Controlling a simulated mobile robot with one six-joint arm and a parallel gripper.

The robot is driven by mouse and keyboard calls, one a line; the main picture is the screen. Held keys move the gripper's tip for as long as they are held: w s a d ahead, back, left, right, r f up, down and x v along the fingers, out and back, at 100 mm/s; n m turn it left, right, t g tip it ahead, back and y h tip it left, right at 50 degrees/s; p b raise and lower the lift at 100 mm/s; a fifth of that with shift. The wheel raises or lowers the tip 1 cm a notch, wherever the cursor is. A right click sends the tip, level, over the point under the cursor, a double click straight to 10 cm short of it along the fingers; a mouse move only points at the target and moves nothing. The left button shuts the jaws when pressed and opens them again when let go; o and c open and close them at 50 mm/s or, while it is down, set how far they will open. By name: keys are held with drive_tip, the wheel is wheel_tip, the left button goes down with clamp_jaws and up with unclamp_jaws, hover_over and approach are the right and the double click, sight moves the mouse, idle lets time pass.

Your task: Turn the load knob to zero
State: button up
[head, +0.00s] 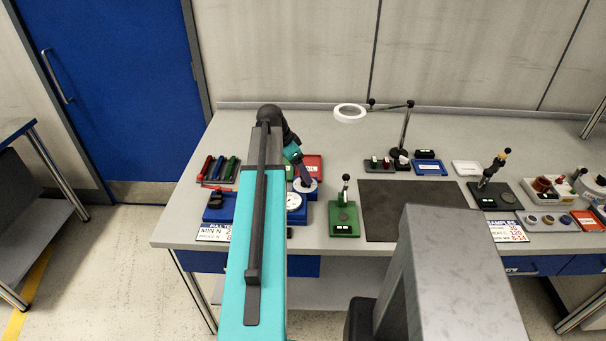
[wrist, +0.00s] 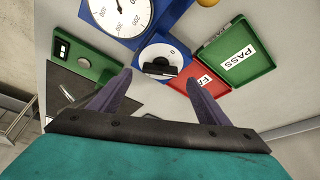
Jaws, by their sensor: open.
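The load knob (wrist: 157,68) is a black grip on a round white dial, on a blue tester (wrist: 178,26) with a larger white gauge (wrist: 124,12). In the wrist view the knob lies beyond my fingertips, between them in the picture. My gripper (wrist: 158,77) is open, with one finger on each side and nothing held. Contact with the knob cannot be told. The head view shows the knob's white dial (head: 306,185) and the gauge (head: 293,201) partly behind my arm. The knob's exact pointer reading is too small to read.
A red tray (wrist: 199,88) and a green PASS tray (wrist: 236,54) sit close beside the tester. A green fixture (head: 344,222) with an upright lever stands to the right. A dark mat (head: 400,197) and a ring-shaped magnifier lamp (head: 350,113) are farther right.

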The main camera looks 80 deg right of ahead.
sight(303, 183)
drive_tip(key=shift+p+x, duration=0.45)
drive_tip(key=shift+x, duration=1.4)
drive_tip(key=shift+c, duration=0.2)
drive_tip(key=c, duration=1)
